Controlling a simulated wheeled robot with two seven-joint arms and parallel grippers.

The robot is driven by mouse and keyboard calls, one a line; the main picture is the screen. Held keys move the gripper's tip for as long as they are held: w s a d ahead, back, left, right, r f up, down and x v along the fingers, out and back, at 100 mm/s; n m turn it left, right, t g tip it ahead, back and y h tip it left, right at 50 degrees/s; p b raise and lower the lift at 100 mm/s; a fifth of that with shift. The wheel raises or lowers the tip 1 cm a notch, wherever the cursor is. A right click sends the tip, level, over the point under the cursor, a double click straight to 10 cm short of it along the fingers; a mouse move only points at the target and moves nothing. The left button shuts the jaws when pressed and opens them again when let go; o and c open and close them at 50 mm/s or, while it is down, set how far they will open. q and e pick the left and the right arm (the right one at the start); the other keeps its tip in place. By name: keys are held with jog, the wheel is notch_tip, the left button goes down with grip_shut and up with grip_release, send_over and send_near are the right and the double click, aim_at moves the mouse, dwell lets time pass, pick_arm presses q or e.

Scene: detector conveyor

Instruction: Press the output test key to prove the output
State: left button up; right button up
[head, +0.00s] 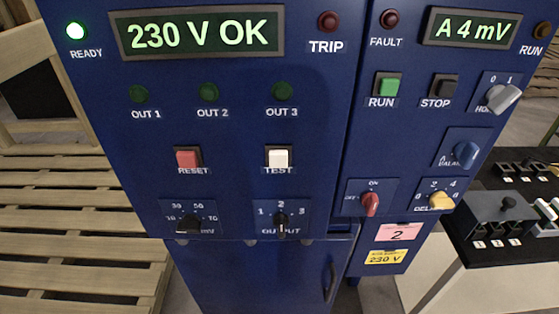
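The white TEST key (278,157) sits on the blue cabinet's front panel, above the black OUTPUT selector knob (281,220) marked 1, 2, 3. The OUT 1 lamp (138,94), OUT 2 lamp (208,92) and OUT 3 lamp (282,91) are all dark green and unlit. The display (200,33) reads "230 V OK". The READY lamp (75,31) glows, and the red TRIP lamp (328,21) looks unlit. Neither of my grippers shows in the head view.
A red RESET key (187,158) and another black knob (188,222) are left of the TEST key. The right panel has a green RUN key (388,87), a black STOP key (444,87) and several knobs. Wooden slatted pallets (70,220) lie left; a black-topped bench (500,235) stands right.

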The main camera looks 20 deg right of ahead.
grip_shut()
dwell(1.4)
